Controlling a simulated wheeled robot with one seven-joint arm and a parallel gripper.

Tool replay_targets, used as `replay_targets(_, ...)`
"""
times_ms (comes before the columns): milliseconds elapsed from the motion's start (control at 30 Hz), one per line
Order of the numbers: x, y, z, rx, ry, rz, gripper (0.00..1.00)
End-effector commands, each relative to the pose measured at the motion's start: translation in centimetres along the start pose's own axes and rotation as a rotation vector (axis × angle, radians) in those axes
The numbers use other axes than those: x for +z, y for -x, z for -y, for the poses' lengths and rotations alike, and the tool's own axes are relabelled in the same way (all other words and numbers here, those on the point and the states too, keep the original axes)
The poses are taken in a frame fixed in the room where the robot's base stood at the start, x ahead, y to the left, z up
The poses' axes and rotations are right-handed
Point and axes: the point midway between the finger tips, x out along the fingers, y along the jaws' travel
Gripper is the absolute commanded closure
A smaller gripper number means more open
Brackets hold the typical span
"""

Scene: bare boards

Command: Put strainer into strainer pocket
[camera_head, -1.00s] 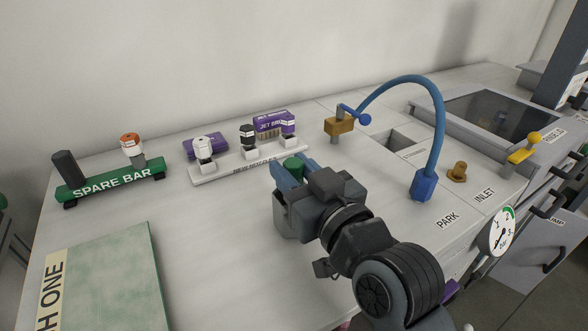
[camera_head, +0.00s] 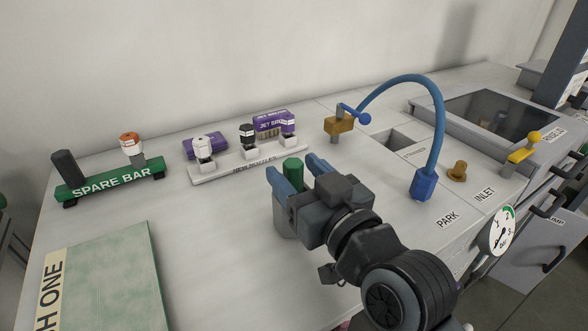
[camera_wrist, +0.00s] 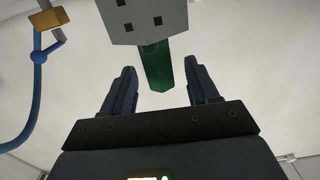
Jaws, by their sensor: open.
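The strainer has a green upright handle (camera_head: 293,169), which also shows in the wrist view (camera_wrist: 157,66). Its pale grey body with dark square holes (camera_wrist: 143,20) is below the handle; my gripper partly covers it in the head view. My gripper (camera_head: 302,170) is open, with one blue finger on each side of the handle's line. In the wrist view, gaps show between the handle and both fingers (camera_wrist: 166,84). The strainer pocket (camera_head: 398,139) is a square dark opening in the worktop, to the right and farther back, with a small label in front.
A blue hose (camera_head: 440,120) arches right of the pocket, ending near PARK. A brass block with a blue lever (camera_head: 340,125) stands left of it. A nozzle rack (camera_head: 245,163), a green spare bar (camera_head: 110,183) and a green board (camera_head: 105,280) are left. Open worktop lies between.

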Motion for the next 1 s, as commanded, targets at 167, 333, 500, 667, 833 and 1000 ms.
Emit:
replay_targets(167,0.3,3.8,0.0,0.001,-0.002,0.001,0.41)
replay_targets(333,0.3,7.2,0.0,0.001,-0.002,0.001,0.41)
replay_targets(500,0.2,9.6,0.0,0.001,-0.001,0.001,0.41)
replay_targets(667,0.1,10.6,0.0,-0.001,-0.001,0.000,0.41)
replay_targets(833,0.0,10.7,0.0,-0.001,0.000,0.000,0.41)
replay_targets(1000,0.6,11.1,-0.1,0.011,-0.007,0.007,0.41)
